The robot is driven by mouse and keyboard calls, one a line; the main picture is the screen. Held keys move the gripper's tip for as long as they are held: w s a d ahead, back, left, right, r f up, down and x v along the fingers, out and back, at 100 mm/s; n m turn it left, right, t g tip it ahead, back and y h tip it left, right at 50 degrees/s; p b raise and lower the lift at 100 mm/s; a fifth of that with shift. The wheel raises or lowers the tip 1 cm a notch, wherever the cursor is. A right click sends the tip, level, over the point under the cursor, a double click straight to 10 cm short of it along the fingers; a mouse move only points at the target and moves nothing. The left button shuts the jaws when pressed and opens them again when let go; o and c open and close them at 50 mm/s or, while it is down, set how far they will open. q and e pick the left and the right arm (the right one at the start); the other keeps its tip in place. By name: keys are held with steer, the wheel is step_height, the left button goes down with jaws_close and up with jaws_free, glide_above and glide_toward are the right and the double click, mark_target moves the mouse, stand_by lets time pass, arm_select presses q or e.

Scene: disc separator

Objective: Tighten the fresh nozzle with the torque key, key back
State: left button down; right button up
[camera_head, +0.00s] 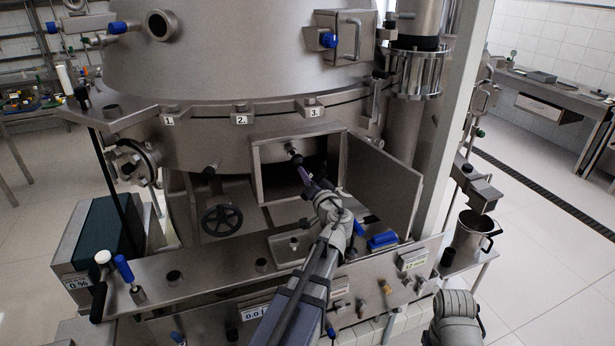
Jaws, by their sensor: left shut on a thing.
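An open box-like compartment (258,178) is set in the front of the big steel separator, with its door (380,185) swung out to the right. My left gripper (304,175) is in front of this opening, shut on a small slim tool, perhaps the torque key. A dark round end (295,156) shows just beyond the fingertips, inside the compartment. I cannot tell whether it is part of the tool or is fixed to the machine. No nozzle can be made out. My right arm (455,320) shows only in part at the lower right; its gripper is out of view.
A blue-handled tool (123,267) stands upright at the left of the steel ledge (205,268), near a white-knobbed lever (103,258). A blue piece (382,240) lies right of my left arm. A metal jug (473,232) stands at the right.

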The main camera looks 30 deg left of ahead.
mark_target(299, 163)
arm_select(q)
steer(key=shift+w, duration=0.1)
steer(key=shift+x, duration=1.6)
steer(key=shift+a, duration=0.1)
steer(key=shift+w+a, duration=0.4)
steer(key=shift+a, duration=0.1)
steer(key=shift+w+a, duration=0.35)
steer(key=shift+a, duration=0.05)
stand_by(0.5)
